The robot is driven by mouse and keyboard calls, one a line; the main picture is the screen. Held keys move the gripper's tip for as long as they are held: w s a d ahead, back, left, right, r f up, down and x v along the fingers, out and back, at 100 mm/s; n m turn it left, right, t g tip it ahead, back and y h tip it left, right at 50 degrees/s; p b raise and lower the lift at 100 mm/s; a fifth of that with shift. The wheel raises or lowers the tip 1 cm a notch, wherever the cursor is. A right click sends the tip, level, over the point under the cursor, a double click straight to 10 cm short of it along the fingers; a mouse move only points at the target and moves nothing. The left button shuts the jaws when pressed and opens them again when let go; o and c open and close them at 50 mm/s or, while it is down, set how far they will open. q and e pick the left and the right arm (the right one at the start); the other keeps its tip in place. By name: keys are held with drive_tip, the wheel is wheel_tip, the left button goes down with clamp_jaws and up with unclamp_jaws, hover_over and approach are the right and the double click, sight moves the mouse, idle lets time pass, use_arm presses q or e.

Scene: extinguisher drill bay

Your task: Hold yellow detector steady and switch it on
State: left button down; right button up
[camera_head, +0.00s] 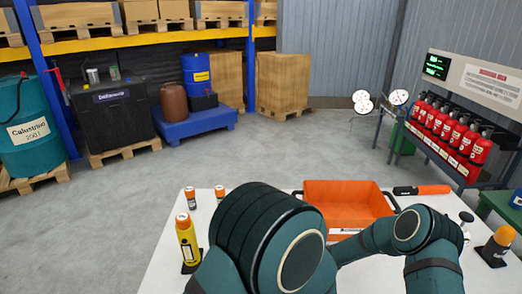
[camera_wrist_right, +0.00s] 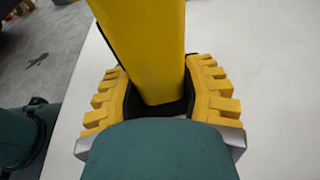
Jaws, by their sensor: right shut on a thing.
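In the right wrist view a yellow body (camera_wrist_right: 148,45), which looks like the detector, runs up from between the pads of my right gripper (camera_wrist_right: 160,100). The gripper is shut on its lower, black-edged end. In the head view my own arm links cover the right gripper, so the contact is hidden there. A switch cannot be made out. My left gripper is in neither view.
An orange tray (camera_head: 345,196) sits on the white table (camera_head: 160,270) behind my arm. A black and orange tool (camera_head: 422,190) lies right of it. Two small orange-capped items (camera_head: 219,193) stand behind the detector. A yellow and dark item (camera_head: 497,245) stands at the right.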

drive_tip(key=o, duration=1.1)
